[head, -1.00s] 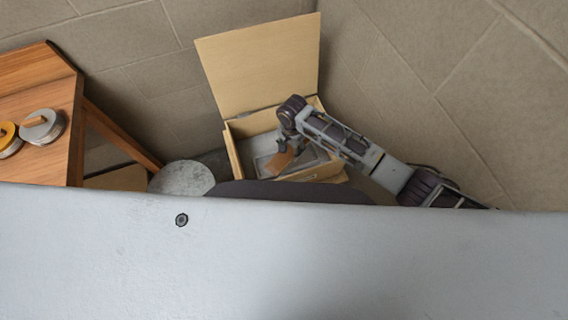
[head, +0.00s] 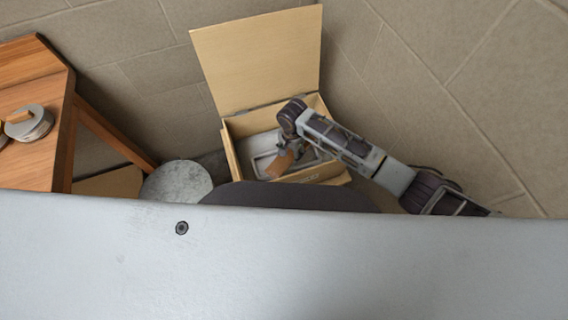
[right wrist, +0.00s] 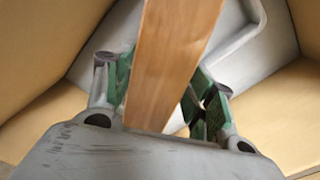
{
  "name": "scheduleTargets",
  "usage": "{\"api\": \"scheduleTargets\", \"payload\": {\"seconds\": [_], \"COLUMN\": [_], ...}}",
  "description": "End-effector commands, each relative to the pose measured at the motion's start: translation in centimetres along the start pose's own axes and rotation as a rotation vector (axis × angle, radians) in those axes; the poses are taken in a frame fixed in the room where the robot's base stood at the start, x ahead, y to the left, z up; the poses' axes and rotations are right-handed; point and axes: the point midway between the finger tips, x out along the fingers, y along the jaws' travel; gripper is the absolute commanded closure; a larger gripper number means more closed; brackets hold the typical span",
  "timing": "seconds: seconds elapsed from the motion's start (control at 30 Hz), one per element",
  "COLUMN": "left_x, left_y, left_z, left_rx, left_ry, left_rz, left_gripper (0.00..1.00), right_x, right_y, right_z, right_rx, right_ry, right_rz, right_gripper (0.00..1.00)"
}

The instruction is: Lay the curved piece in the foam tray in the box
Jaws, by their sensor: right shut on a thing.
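The curved piece is a brown wooden strip (right wrist: 172,60) between the green-padded fingers of my right gripper (right wrist: 160,95) in the right wrist view. In the head view the strip (head: 281,163) hangs from my right gripper (head: 292,145), over the box. The grey foam tray (head: 263,160) lies inside the box and shows partly behind the strip; it also shows in the right wrist view (right wrist: 245,40). The box (head: 233,150) is tan with its lid (head: 258,60) standing open. Whether the strip touches the tray cannot be told. My left gripper is not in view.
A wooden table (head: 40,150) stands at the left with a round metal-looking item (head: 30,124) on it. A round grey top (head: 176,182) sits between table and box. Tiled wall surfaces stand close behind the box. My own pale body covers the lower picture.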

Motion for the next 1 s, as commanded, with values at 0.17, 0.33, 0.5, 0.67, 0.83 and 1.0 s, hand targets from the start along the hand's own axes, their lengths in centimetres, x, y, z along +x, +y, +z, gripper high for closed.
{"api": "scheduleTargets", "payload": {"seconds": [0.17, 0.33, 0.5, 0.67, 0.83, 1.0], "left_x": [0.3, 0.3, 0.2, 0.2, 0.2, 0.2], "left_y": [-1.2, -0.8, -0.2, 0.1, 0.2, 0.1], "left_z": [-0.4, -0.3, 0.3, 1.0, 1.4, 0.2], "left_rx": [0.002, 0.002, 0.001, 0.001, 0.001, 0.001], "left_ry": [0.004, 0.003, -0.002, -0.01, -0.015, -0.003], "left_rz": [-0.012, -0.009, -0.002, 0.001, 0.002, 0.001], "left_gripper": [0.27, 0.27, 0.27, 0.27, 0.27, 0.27], "right_x": [0.2, 0.2, 0.1, 0.2, 0.2, 0.1], "right_y": [0.0, 0.0, 0.0, 0.0, 0.0, 0.0], "right_z": [0.0, 0.0, 0.0, 0.0, 0.0, 0.0], "right_rx": [0.0, 0.0, 0.0, 0.0, 0.0, 0.0], "right_ry": [0.0, 0.0, 0.0, 0.0, 0.0, 0.0], "right_rz": [-0.001, -0.001, -0.001, -0.001, -0.001, 0.0], "right_gripper": [0.71, 0.71, 0.37, 0.2, 0.2, 0.2]}}
